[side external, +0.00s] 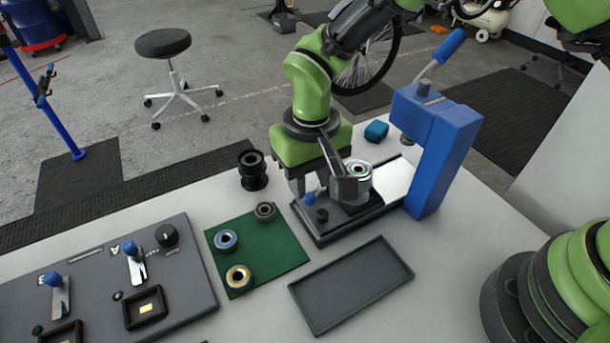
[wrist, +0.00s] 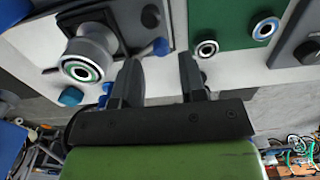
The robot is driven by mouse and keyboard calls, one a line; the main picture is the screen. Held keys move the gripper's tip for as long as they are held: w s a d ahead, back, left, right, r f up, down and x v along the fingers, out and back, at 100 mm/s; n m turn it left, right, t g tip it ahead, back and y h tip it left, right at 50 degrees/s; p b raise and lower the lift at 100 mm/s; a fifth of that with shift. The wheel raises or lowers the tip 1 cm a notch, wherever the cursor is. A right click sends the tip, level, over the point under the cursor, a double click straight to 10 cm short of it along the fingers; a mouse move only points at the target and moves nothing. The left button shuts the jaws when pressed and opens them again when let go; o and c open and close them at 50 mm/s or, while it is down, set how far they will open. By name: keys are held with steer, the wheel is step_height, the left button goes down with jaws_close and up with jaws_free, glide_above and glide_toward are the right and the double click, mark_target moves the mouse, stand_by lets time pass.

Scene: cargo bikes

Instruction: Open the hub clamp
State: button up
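The hub clamp is a dark block (side external: 324,230) on the bench, with a small blue knob (side external: 309,198) and a black knob (side external: 322,215) at its near-left end. A silver hub (side external: 358,173) with a green-ringed bearing sits in it. My gripper (side external: 319,190) points down just over the knob end, beside the hub, and partly hides the clamp. In the wrist view, my gripper (wrist: 160,59) is open and empty. The blue knob (wrist: 161,46) shows between the fingertips, apparently not gripped. The hub (wrist: 88,58) is left of the fingers.
A blue press (side external: 440,145) stands right of the clamp. A green mat (side external: 277,250) with 3 bearings and an empty dark tray (side external: 350,285) lie in front. A grey panel (side external: 185,285) with blue-knobbed levers is at left.

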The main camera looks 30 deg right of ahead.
mark_target(311, 195)
steer(key=shift+r, duration=1.7)
steer(key=shift+r, duration=0.2)
steer(key=s+d+r+m+t+y, duration=0.1)
steer(key=s+d+r+t, duration=0.1)
steer(key=d+r, duration=0.45)
steer(key=s+d+r+m+t+y, duration=0.1)
steer(key=s+d+r, duration=0.2)
steer(key=r, duration=0.6)
steer(key=s+d+r+m+t, duration=0.1)
steer(key=s+d+r+t, duration=0.1)
steer(key=s, duration=0.4)
steer(key=s+d+r+m+t, duration=0.1)
steer(key=s+d+r+t, duration=0.1)
steer(key=s+d, duration=0.3)
steer(key=shift+s, duration=0.75)
